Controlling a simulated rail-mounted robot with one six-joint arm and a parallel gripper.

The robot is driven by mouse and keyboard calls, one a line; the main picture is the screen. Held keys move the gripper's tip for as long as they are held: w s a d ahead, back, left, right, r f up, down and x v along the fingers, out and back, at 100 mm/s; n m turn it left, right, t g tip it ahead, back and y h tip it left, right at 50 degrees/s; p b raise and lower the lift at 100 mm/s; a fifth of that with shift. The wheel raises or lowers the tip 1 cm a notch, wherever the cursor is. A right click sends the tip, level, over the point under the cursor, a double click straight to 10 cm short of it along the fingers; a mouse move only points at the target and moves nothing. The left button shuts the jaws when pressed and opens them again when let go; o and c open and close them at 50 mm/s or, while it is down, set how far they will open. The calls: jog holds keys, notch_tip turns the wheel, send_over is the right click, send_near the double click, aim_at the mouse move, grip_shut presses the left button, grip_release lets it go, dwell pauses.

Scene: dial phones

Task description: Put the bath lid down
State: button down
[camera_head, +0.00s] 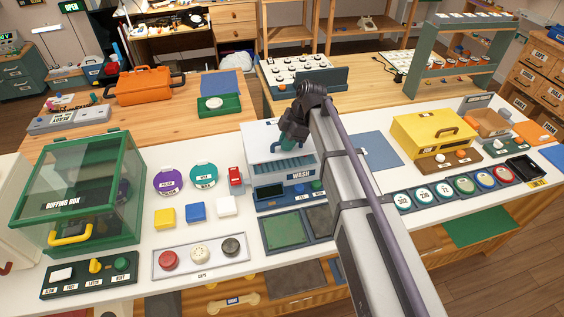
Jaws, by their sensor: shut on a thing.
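The bath is the white and dark blue unit marked WASH (302,175) in the middle of the white bench. A pale panel that looks like the bath lid (262,134) stands at its top and back, seeming raised. My gripper (287,146) is at this panel, over the bath. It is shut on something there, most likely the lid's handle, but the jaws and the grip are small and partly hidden. A row of blue-grey slats (283,167) shows below the gripper. My arm hides the bath's right side.
The green buffing box (75,190) stands left, with coloured blocks and the caps tray (200,256) between. Green and dark pads (284,232) lie in front of the bath. A blue mat (376,150) and yellow box (432,133) are right of my arm.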

aim_at(286, 156)
jog(key=shift+f+b, duration=2.2)
jog(key=shift+f, duration=0.8)
jog(key=c, duration=1.1)
grip_release()
jog(key=shift+r, duration=0.1)
jog(key=p+v, duration=1.2)
jog(key=v, duration=0.1)
jog(key=shift+a+r, duration=0.1)
jog(key=shift+a, duration=0.2)
jog(key=shift+s+d+f, duration=0.2)
jog(key=shift+s+f, duration=0.05)
jog(key=shift+s, duration=0.15)
jog(key=s+d+m+h, duration=0.1)
jog(key=s+d+m, duration=0.3)
jog(key=s+m, duration=0.2)
jog(key=s+d+m+h, duration=0.2)
jog(key=s+d+m, duration=0.3)
jog(key=s+m, duration=0.2)
jog(key=s+d+f+m+t+h, duration=0.1)
jog(key=s+d+m, duration=0.4)
jog(key=s+m, duration=0.2)
jog(key=shift+s+d+f+m, duration=0.1)
jog(key=shift+s+m, duration=0.1)
jog(key=shift+m, duration=0.5)
